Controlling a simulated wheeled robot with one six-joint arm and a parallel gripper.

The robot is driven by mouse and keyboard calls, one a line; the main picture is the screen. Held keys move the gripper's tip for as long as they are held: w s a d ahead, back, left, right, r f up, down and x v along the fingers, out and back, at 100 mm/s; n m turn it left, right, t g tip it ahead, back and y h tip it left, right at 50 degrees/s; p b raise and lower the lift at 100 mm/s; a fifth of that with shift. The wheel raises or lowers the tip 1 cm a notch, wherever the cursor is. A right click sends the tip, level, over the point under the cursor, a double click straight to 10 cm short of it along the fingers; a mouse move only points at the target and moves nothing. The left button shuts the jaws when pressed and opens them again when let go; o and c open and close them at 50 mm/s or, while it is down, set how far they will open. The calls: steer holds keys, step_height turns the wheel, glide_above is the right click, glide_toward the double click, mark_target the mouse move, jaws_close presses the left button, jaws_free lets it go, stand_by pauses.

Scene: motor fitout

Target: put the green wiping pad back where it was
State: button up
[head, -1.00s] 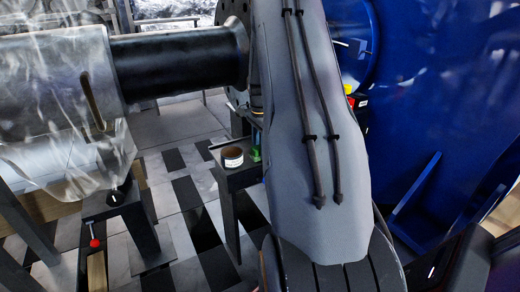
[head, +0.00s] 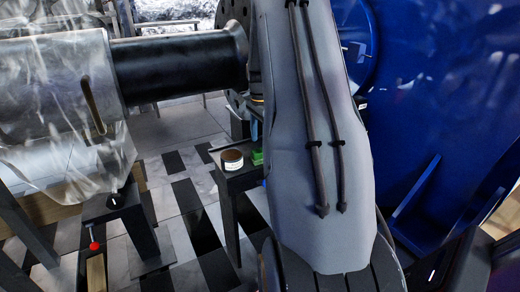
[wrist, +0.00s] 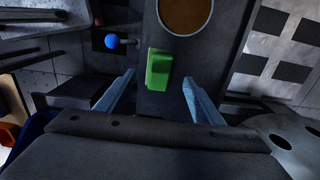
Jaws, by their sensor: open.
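The green wiping pad (wrist: 158,70) is a small green block on the dark narrow stand, beside a round tin (wrist: 185,14) with a brown top. In the head view the pad (head: 257,157) shows at the stand's right end, partly hidden by my arm, with the tin (head: 232,160) to its left. My gripper (wrist: 159,80) is open, with its two pale blue fingers apart on either side of the pad and clear gaps between. Its height above the stand is hard to judge. In the head view only a bit of a finger shows; my arm hides the rest.
The dark stand (head: 231,178) stands on a checkered floor. A large grey cylinder with a black shaft (head: 180,65) is at the left, and a big blue housing (head: 440,90) at the right. A red knob (head: 94,246) is at lower left. A blue ball (wrist: 111,41) is left of the stand.

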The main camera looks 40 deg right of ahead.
mark_target(260, 150)
step_height(260, 150, up, 6)
steer(key=r, duration=0.1)
steer(key=s+a+r+n, duration=0.25)
steer(key=a+n, duration=0.25)
steer(key=a, duration=0.8)
steer(key=s+a+r+n, duration=0.25)
steer(key=a+n, duration=0.25)
steer(key=a, duration=0.8)
steer(key=s+a+f+n, duration=0.2)
steer(key=s+a+n, duration=0.9)
steer(key=s+a, duration=0.5)
steer(key=s, duration=0.3)
steer(key=shift+n, duration=0.4)
steer(key=shift+a, duration=0.1)
steer(key=s+d+r+m+p, duration=0.1)
steer(key=d+r+p, duration=0.3)
steer(key=p, duration=0.8)
step_height(260, 150, up, 2)
steer(key=shift+r, duration=0.2)
